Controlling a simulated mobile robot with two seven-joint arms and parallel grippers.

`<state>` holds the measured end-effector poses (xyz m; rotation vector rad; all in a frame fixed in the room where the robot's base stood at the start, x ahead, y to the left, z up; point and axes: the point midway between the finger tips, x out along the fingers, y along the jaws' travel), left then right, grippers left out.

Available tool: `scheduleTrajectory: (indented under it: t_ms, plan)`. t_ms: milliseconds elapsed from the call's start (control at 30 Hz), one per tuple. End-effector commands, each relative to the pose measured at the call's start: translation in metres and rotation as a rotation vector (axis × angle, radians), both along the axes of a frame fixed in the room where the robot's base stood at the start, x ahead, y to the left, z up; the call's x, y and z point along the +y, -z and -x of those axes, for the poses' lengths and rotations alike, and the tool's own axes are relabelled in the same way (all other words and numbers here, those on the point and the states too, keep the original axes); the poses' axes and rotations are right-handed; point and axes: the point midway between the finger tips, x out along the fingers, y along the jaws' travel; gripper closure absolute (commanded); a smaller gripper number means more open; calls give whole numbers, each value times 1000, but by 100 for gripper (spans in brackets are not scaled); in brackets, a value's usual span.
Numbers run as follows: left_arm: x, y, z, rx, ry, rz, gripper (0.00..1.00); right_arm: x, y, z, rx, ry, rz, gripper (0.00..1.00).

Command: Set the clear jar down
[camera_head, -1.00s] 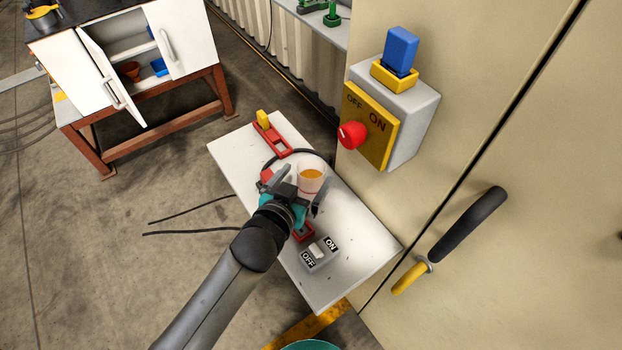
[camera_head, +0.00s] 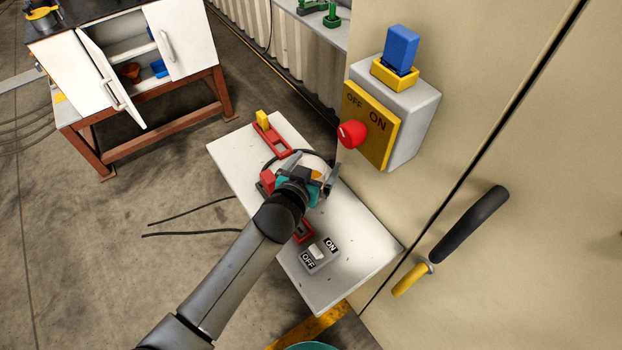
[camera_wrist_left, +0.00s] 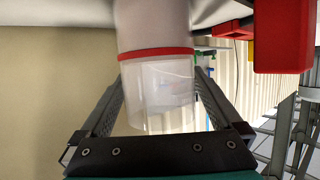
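The clear jar (camera_head: 316,175) is at the middle of the white table, mostly hidden behind my left gripper in the head view; a bit of its orange content shows. My left gripper (camera_head: 314,170) reaches in low over the table, its fingers apart on either side of the jar. In the left wrist view the jar (camera_wrist_left: 160,95) stands between the two fingers (camera_wrist_left: 160,85), with a red band around it. My right gripper is not in view.
The white table (camera_head: 350,255) carries a red holder with a yellow block (camera_head: 270,135), a red part (camera_head: 267,180) beside my gripper, and an ON/OFF switch box (camera_head: 317,254). A beige cabinet (camera_head: 490,120) with a red-knobbed control box (camera_head: 405,120) stands close on the right. The table's front right is clear.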

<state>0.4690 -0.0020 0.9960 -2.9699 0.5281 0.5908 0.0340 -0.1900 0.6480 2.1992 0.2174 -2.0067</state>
Motion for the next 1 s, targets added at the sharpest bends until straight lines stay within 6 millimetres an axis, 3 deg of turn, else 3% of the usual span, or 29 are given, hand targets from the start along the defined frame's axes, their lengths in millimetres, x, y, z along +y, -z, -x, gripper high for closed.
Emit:
scheduleTrajectory:
  t_ms: [67, 867, 1000]
  plan:
    - [0, 0, 0, 0, 0, 0, 10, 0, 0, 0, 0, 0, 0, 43]
    - [0, -1, 0, -1, 0, -1, 100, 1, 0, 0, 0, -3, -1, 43]
    - [0, -1, 0, -1, 0, -1, 100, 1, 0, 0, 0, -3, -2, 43]
